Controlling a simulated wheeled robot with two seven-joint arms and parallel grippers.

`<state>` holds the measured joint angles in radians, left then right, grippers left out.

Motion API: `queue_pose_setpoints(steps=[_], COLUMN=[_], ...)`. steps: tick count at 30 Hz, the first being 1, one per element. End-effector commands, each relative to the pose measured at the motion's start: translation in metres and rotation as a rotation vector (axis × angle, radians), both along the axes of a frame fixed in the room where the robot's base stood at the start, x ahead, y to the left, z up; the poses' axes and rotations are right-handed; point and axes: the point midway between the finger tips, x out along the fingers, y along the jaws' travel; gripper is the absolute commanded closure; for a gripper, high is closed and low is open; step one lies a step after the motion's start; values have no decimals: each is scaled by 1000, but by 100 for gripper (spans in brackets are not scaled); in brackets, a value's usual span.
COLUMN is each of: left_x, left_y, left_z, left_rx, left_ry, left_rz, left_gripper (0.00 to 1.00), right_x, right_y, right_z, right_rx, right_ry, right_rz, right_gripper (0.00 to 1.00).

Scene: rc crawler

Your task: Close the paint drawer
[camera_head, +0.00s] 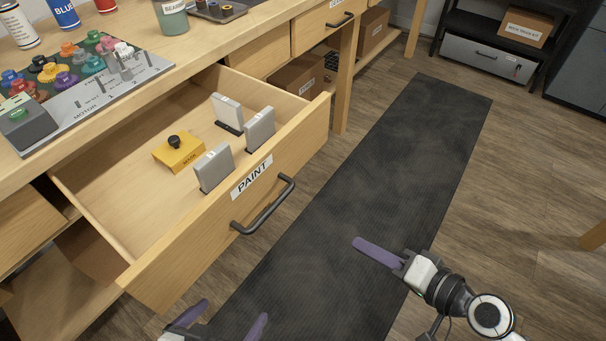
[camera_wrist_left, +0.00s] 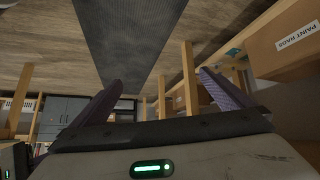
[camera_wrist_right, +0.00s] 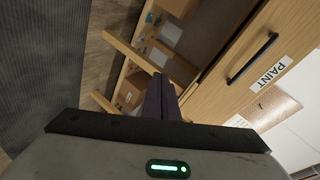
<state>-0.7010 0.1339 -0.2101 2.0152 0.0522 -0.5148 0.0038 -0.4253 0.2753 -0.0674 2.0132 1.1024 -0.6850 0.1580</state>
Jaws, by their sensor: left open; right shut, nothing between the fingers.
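The paint drawer (camera_head: 165,262) is pulled far out from the wooden workbench, with a PAINT label (camera_head: 252,178) and a dark bar handle (camera_head: 264,207) on its front. Inside lie a yellow block with a black knob (camera_head: 179,151) and several grey-white upright blocks (camera_head: 214,167). The drawer front and its handle (camera_wrist_right: 252,59) also show in the right wrist view. My left gripper (camera_head: 226,312) is open and empty at the bottom edge of the head view, near the drawer's front left. My right gripper (camera_head: 358,243) is shut and empty, right of the handle and apart from it.
The workbench top (camera_head: 150,82) carries a switch panel, coloured knobs and bottles. A dark mat (camera_head: 390,150) covers the floor before the drawer. A bench leg (camera_head: 346,80) stands right of the drawer. A black shelf with a box (camera_head: 526,27) is at the back right.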

Motion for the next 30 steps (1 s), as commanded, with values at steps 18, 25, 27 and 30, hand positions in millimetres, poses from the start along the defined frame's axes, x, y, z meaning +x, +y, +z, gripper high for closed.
queue_pose_setpoints(steps=[18,25,27,30], left_x=[3,4,4,3], left_y=[-1,-2,-1,-1], left_z=[-15,-7,-7,-7], left_rx=[-4,-3,-1,-1], left_ry=[-13,-19,-18,-15], left_rz=[-9,-10,-10,-10], left_gripper=[0,0,0,0], right_x=[41,70,79,90], right_y=[25,65,77,93], right_z=[121,122,122,121], right_rx=[581,582,581,580], right_ry=[17,15,15,16], right_rz=[113,112,111,112], right_gripper=[100,100,100,100])
